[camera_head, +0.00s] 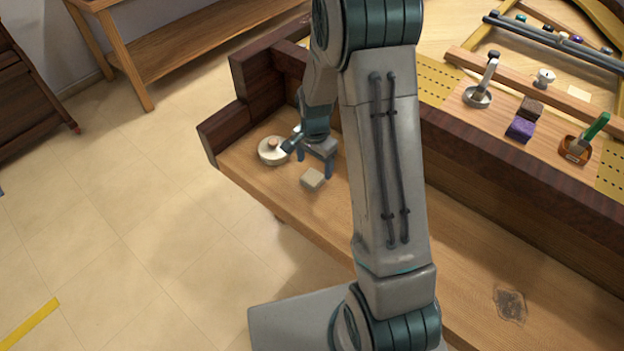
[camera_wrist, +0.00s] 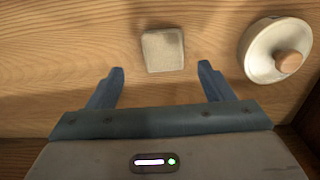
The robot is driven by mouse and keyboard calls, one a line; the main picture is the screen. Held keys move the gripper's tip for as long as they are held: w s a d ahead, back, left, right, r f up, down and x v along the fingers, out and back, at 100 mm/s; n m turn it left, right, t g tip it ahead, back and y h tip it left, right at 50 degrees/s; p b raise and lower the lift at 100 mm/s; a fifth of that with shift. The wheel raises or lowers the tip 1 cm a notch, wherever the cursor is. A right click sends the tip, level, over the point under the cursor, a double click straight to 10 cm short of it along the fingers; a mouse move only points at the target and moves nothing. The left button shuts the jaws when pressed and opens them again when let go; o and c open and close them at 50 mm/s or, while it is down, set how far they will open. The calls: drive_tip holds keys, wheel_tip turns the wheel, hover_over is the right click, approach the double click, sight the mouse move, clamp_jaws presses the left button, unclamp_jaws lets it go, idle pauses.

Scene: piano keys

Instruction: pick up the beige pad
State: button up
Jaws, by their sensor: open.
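The beige pad (camera_head: 312,179) is a small pale block lying on the wooden ledge of the piano case, near its left end. In the wrist view the pad (camera_wrist: 163,50) lies flat, squarish with rounded corners, just beyond the fingertips and between their lines. My gripper (camera_head: 316,168) is above the ledge beside the pad, pointing down. In the wrist view my gripper (camera_wrist: 161,70) is open, with its two fingers spread wider than the pad and nothing between them.
A round cream dish (camera_head: 272,151) with a wooden knob stands left of the pad; it is at the right in the wrist view (camera_wrist: 277,52). A dark wooden wall (camera_head: 252,80) rises behind. Purple block (camera_head: 520,130) and tools sit on the upper shelf.

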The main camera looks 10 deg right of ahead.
sight(313, 176)
drive_tip(key=shift+w+a+f+p, duration=0.1)
drive_tip(key=shift+f+p, duration=0.05)
drive_tip(key=shift+f, duration=1.15)
drive_tip(key=shift+w+a+f+p, duration=0.1)
drive_tip(key=shift+f+p, duration=0.05)
drive_tip(key=shift+f, duration=1.1)
drive_tip(key=c, duration=1.1)
